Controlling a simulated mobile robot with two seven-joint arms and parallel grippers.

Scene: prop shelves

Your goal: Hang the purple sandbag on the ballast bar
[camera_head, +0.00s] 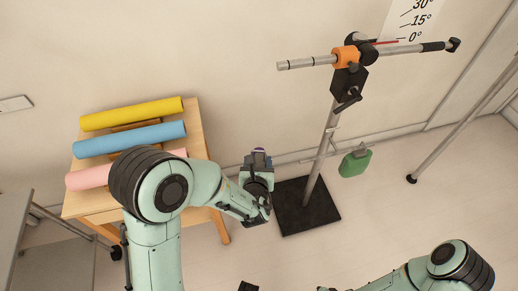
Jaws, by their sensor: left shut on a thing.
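My left gripper (258,165) is seen from above near the middle of the view, left of the stand. It is shut on the purple sandbag (259,151). Only a small purple part of the bag shows; the wrist hides the rest. A metal stand (322,150) rises from a black square base (307,206). A thin bar (314,157) crosses its pole low down, and I take this as the ballast bar. A green sandbag (355,163) hangs at its right side. My right arm shows at the bottom right; its gripper is mostly cut off by the bottom edge.
A wooden table (200,130) at the left holds yellow (132,114), blue (130,138) and pink (88,178) rolls. The stand's upper boom (305,62) with an orange clamp (345,57) reaches across high up, before an angle scale (415,18). Floor is clear right of the base.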

